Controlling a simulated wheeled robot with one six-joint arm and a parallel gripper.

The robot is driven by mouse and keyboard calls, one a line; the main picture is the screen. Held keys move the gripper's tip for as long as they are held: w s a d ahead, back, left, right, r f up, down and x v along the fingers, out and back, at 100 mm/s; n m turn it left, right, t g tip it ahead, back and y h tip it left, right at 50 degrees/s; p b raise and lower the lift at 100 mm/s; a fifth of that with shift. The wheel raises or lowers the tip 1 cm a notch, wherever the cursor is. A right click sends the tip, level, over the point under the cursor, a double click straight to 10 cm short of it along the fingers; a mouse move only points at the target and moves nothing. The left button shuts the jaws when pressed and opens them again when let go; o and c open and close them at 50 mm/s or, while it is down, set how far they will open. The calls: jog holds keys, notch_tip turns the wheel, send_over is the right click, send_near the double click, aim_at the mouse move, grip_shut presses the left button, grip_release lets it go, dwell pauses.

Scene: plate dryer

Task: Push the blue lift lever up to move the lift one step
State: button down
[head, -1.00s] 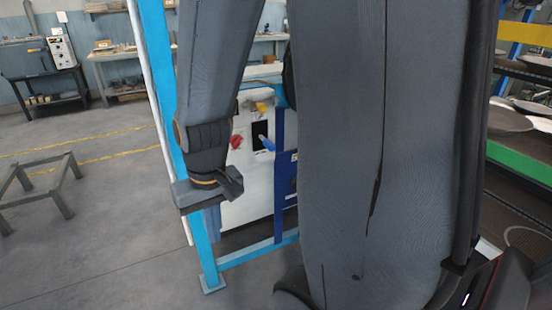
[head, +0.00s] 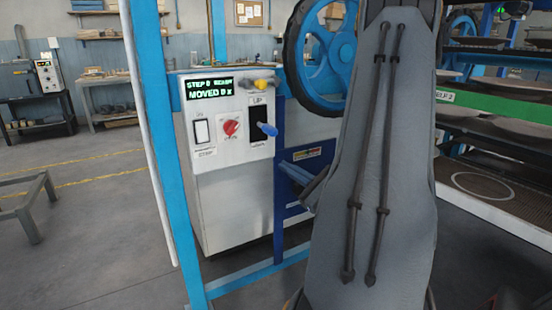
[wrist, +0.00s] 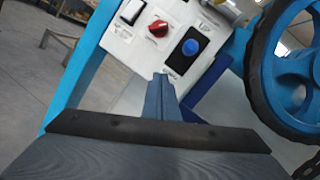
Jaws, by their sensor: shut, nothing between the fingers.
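The blue lift lever (head: 268,129) sticks out of a black slot on the white control box (head: 228,190), under an "UP" label. In the wrist view the blue lever knob (wrist: 190,47) shows end-on in its black plate. My gripper (wrist: 163,82) is shut and empty, its fingertips pointing at the box. In that picture the tips lie below and a little left of the knob, with a gap between them. In the head view my arm hides most of the gripper.
A red rotary switch (head: 231,128) and a white rocker switch (head: 201,132) are left of the lever. A green-lit display (head: 209,88) sits above, with a yellow knob (head: 262,84) beside it. A blue handwheel (head: 325,55) is to the right. A blue frame post (head: 163,160) stands at left.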

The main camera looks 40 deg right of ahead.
aim_at(266, 128)
jog(key=d+h, duration=0.1)
jog(key=s+d+m+h, duration=0.1)
jog(key=d, duration=0.1)
jog(key=s+d, duration=0.1)
jog(key=shift+d+f+m+t+h, duration=0.25)
jog(key=shift+m+t+h, duration=0.05)
jog(key=shift+m+h, duration=0.1)
jog(key=w+r, duration=0.5)
jog(key=w, duration=0.5)
jog(key=shift+a+r+p, duration=0.3)
jog(key=shift+p, duration=0.15)
